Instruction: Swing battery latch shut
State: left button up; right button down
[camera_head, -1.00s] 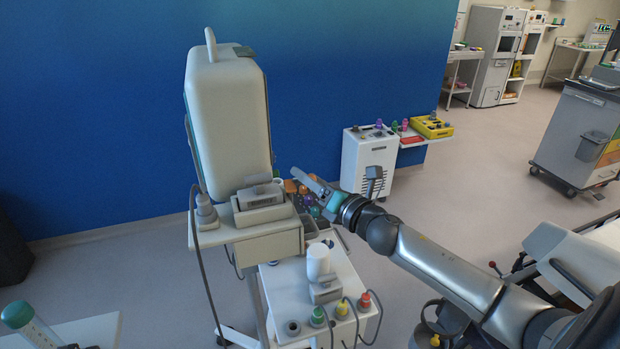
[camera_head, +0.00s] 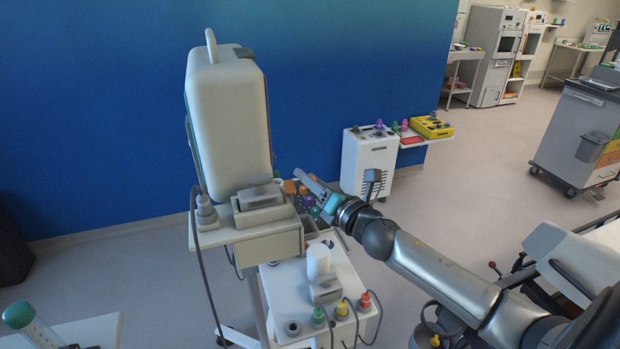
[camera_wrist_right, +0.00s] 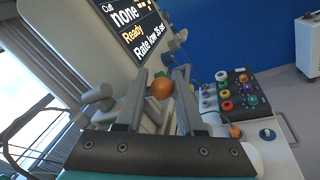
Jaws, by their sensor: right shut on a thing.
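The cream medical unit (camera_head: 228,120) stands on a stand at the left in the head view. My right gripper (camera_head: 308,183) reaches in from the right to its far side. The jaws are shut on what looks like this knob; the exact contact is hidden. I cannot make out for certain which part is the battery latch. My left gripper is not in view.
A lit screen (camera_wrist_right: 130,22) is close beyond the fingers in the wrist view. A dark panel with coloured knobs (camera_wrist_right: 240,92) lies to their right. A lower white shelf (camera_head: 285,290) carries bottles and cables. Open floor lies to the right, before a grey cart (camera_head: 570,130).

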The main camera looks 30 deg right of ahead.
jog(key=h, duration=0.1)
jog(key=m+h, duration=0.1)
jog(key=s+m+h, duration=0.1)
jog(key=shift+a+f+h, duration=0.2)
jog(key=shift+a+h, duration=0.05)
jog(key=shift+h, duration=0.05)
jog(key=a+m+g+h+b, duration=0.1)
jog(key=m+g+h, duration=0.2)
jog(key=h, duration=0.1)
jog(key=s+a+m+g+h+b, duration=0.1)
jog(key=m+g+h, duration=0.2)
jog(key=m+h, duration=0.1)
jog(key=s+a+m+g+h, duration=0.1)
jog(key=m+g+h, duration=0.2)
jog(key=h, duration=0.2)
jog(key=shift+a+f+m+b, duration=0.1)
jog(key=shift+a+m+b, duration=0.2)
jog(key=shift+m+b, duration=0.1)
jog(key=shift+a+m+g+h+b, duration=0.2)
jog(key=shift+m+g+h+b, duration=0.25)
jog(key=shift+g, duration=0.55)
jog(key=shift+a+m+g+h+b, duration=0.2)
jog(key=shift+m+g+b, duration=0.3)
jog(key=shift+m+g, duration=0.4)
jog(key=shift+a+m+g+h+b, duration=0.2)
jog(key=shift+m+g+h+b, duration=0.25)
jog(key=shift+g, duration=0.65)
jog(key=shift+s, duration=0.1)
jog(key=c, duration=0.6)
grip_release()
